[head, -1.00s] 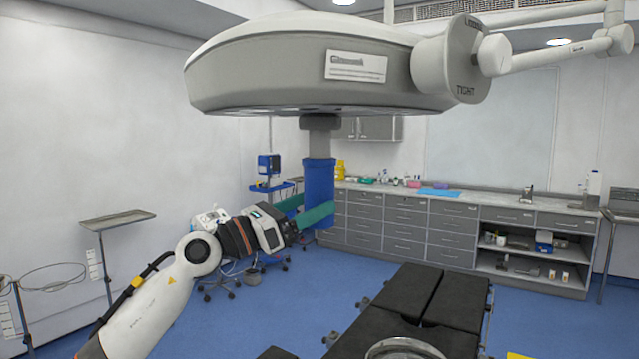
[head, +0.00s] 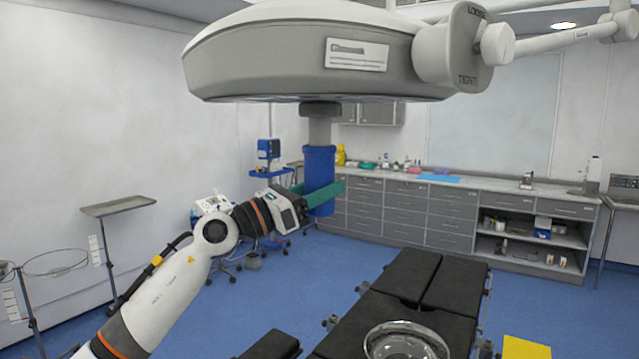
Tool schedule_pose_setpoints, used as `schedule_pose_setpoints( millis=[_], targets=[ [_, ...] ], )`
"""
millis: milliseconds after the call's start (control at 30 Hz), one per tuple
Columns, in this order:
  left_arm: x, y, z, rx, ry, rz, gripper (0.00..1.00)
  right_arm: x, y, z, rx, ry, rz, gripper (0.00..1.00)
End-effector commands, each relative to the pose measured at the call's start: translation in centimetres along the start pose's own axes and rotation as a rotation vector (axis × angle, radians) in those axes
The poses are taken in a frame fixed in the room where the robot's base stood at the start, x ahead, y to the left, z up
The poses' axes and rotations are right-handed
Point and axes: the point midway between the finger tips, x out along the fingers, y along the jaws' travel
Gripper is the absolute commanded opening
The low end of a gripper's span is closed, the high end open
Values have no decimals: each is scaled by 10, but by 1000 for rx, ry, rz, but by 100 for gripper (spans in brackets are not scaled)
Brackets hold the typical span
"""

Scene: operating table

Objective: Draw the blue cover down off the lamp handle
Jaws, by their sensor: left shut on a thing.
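The blue cover (head: 319,165) is a sleeve around the lower part of the lamp handle (head: 320,130). The handle's bare grey upper part shows between the cover and the underside of the big surgical lamp (head: 310,70). My left gripper (head: 322,195) is shut on the cover, with its green fingers across the cover's lower part. One finger passes in front and hides some of the cover. The other finger is mostly hidden behind it. The cover hangs upright. My right gripper is not in view.
A black operating table (head: 405,275) with a round metal bowl (head: 405,345) stands below, to the right. A counter with drawers (head: 410,210) runs along the back wall. A small tray stand (head: 118,206) is at left. The space around the cover is free.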

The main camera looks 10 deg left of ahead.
Motion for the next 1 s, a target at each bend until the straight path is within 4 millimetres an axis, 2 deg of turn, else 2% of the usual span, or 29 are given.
schedule_pose_setpoints(
  millis=[1000],
  targets=[
    [-14, 0, 46, 0, -1, 0, 31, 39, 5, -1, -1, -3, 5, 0]
  ],
)
